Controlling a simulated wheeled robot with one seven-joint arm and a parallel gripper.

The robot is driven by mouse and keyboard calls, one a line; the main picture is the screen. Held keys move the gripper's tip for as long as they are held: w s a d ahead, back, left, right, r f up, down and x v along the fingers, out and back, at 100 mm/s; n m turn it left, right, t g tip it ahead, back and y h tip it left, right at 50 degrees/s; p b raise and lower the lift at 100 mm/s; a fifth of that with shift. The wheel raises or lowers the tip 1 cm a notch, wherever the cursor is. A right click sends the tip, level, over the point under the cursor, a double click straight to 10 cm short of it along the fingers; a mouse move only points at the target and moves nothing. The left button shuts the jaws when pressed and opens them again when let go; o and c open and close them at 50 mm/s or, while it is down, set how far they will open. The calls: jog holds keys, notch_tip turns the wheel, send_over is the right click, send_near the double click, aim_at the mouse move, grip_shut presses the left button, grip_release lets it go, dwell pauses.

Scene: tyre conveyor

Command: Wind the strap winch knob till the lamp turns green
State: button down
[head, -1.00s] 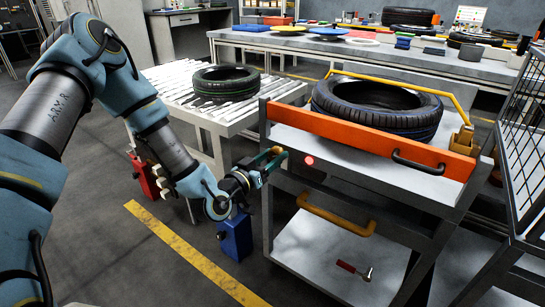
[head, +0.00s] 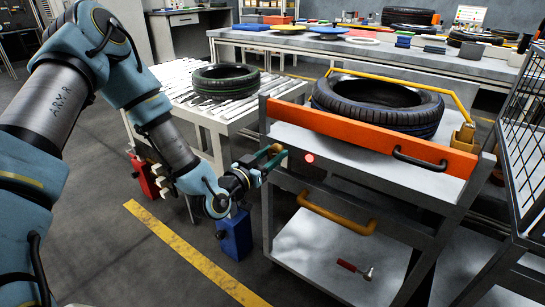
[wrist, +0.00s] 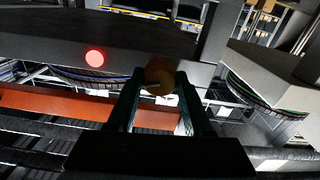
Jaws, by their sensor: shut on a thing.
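The winch knob (wrist: 160,74) is a small round brown-orange knob on the side of the trolley. My gripper (head: 270,161) is shut on it at the trolley's left end. In the wrist view the two green fingers (wrist: 158,92) stand on either side of the knob. The lamp (head: 310,158) glows red just right of the knob, and it shows red in the wrist view too (wrist: 95,58). A yellow strap (head: 398,84) runs over a black tyre (head: 378,101) on the trolley's top deck. The winch's inner parts are hidden.
An orange rail (head: 360,137) with a black handle (head: 419,161) crosses the trolley front. A yellow handle (head: 336,214) sits below. A roller table (head: 235,115) with a tyre stands behind my arm. A wire cage (head: 520,140) is at right. Floor at the lower left is clear.

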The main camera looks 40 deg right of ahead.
jog(key=m+b, duration=0.1)
jog(key=m, duration=0.1)
jog(key=m+b, duration=0.4)
jog(key=shift+s+f, duration=0.1)
jog(key=shift+f, duration=0.15)
jog(key=m+b, duration=0.3)
jog(key=shift+b, duration=0.3)
jog(key=shift+r+m+b, duration=0.1)
jog(key=shift+m+b, duration=0.7)
jog(key=shift+m, duration=0.1)
jog(key=shift+r, duration=0.1)
jog(key=shift+c, duration=1.5)
grip_release()
jog(key=p+v, duration=0.9)
jog(key=v, duration=0.1)
jog(key=shift+a, duration=0.4)
